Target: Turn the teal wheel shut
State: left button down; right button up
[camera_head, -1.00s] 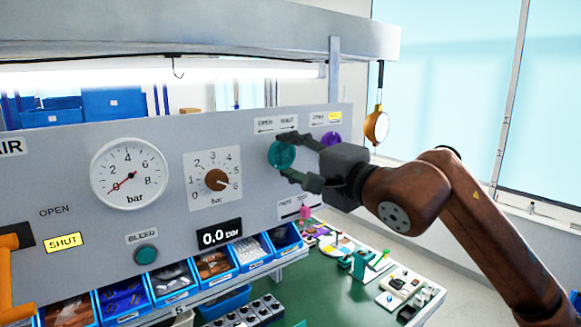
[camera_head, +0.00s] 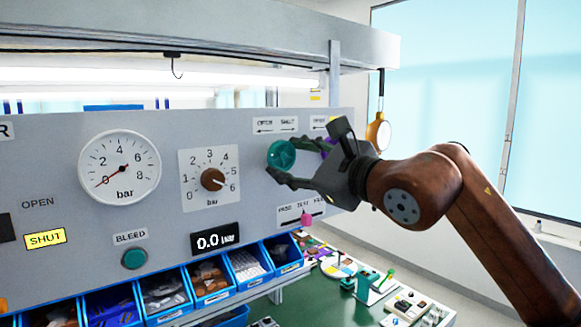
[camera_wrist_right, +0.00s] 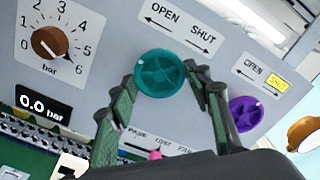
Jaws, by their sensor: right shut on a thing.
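The teal wheel (camera_head: 281,155) is on the grey upright panel, under a label with OPEN and SHUT arrows. It also shows in the right wrist view (camera_wrist_right: 160,73). My right gripper (camera_head: 283,164) is shut on the teal wheel, with one finger on each side of its rim. In the right wrist view its fingers (camera_wrist_right: 160,85) reach up to the wheel from the left and the right. The wheel's face is mostly clear, but parts of its edge are behind the fingers. My left gripper is not in view.
A purple wheel (camera_wrist_right: 246,113) sits close to the right of the teal one, beside my right finger. A brown knob (camera_head: 213,180), a pressure gauge (camera_head: 119,168) reading near zero and a BLEED button (camera_head: 134,258) are further left. Blue bins (camera_head: 163,290) line the panel's lower edge.

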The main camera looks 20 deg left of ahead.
jog(key=m, duration=0.1)
jog(key=m+b, duration=0.1)
jog(key=m, duration=0.1)
jog(key=shift+f+m+b, duration=0.25)
jog(key=shift+m+b, duration=0.05)
jog(key=shift+m, duration=0.1)
jog(key=m+b, duration=0.2)
jog(key=m, duration=0.2)
jog(key=shift+a+f+m, duration=0.1)
jog(key=shift+m, duration=0.2)
jog(key=m+b, duration=0.1)
jog(key=m, duration=0.2)
jog(key=shift+m+b, duration=0.8)
jog(key=shift+m, duration=1.1)
jog(key=shift+s+a, duration=0.1)
jog(key=o, duration=1.2)
jog(key=shift+r, duration=0.2)
jog(key=shift+c, duration=0.2)
